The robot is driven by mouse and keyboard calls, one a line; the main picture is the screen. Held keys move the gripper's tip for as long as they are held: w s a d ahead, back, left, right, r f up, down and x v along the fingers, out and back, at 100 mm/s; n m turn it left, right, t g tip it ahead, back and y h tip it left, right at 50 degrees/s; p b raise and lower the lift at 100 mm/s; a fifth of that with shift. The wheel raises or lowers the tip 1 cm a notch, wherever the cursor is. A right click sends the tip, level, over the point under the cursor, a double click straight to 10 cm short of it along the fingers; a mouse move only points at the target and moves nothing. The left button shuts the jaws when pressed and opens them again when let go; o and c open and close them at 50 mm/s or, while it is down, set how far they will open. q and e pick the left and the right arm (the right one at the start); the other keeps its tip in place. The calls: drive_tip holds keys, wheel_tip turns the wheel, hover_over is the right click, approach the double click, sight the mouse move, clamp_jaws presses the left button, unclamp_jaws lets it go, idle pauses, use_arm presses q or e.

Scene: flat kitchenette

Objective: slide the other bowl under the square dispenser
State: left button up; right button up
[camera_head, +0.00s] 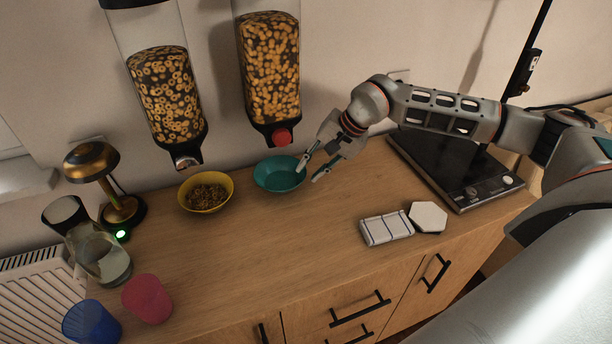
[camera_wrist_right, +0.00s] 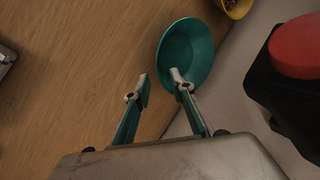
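The empty teal bowl (camera_head: 279,174) sits on the wooden counter, just below the square dispenser (camera_head: 269,75) with the red knob (camera_head: 281,137). The yellow bowl (camera_head: 206,192), with cereal in it, stands to its left below the round dispenser (camera_head: 167,98). My right gripper (camera_head: 312,170) is open at the teal bowl's right side. In the right wrist view, one fingertip of the gripper (camera_wrist_right: 160,85) overlaps the inside of the teal bowl (camera_wrist_right: 190,50) and the other is outside its rim. Whether they touch it I cannot tell. My left gripper is not in view.
A brass lamp (camera_head: 95,165), a glass jug (camera_head: 104,258), a pink cup (camera_head: 147,298) and a blue cup (camera_head: 90,322) stand at the left. A folded cloth (camera_head: 386,229) and a white hexagonal piece (camera_head: 428,217) lie at the right, near a black hob (camera_head: 455,168). The counter's middle is clear.

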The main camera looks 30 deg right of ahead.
drive_tip(key=shift+v, duration=1.9)
drive_tip(key=shift+s+f, duration=0.1)
drive_tip(key=shift+s, duration=0.05)
